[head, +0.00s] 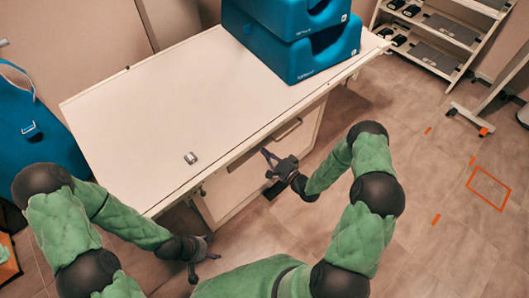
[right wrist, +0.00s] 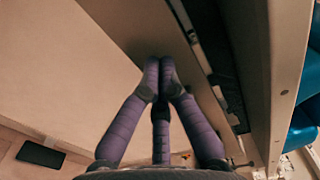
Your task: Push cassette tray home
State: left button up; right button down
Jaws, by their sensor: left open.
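The cassette tray is not clearly told apart; a pale front panel (right wrist: 90,60) in the right wrist view, with a dark gap beside it under the tabletop edge, may be its front. In the head view a dark strip and a handle (head: 287,130) show under the table's front edge. My right gripper (head: 272,163) is at that front, below the edge. In the right wrist view its purple fingers (right wrist: 160,68) meet at their tips, against or very near the panel; contact cannot be told. My left gripper (head: 207,262) is open and empty, low in front of the table's left part.
The white table (head: 150,110) carries stacked blue foam supports (head: 300,45) at its back right and a small silver object (head: 190,158) near its front. A blue garment (head: 40,130) hangs at left. Shelves (head: 440,35) stand at back right.

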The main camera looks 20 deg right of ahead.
jog(key=shift+w+a, duration=0.25)
jog(key=shift+w, duration=0.45)
jog(key=b+x, duration=0.4)
jog(key=x, duration=0.5)
jog(key=shift+w+a+f, duration=0.15)
jog(key=shift+w, duration=0.4)
jog(key=shift+r, duration=0.3)
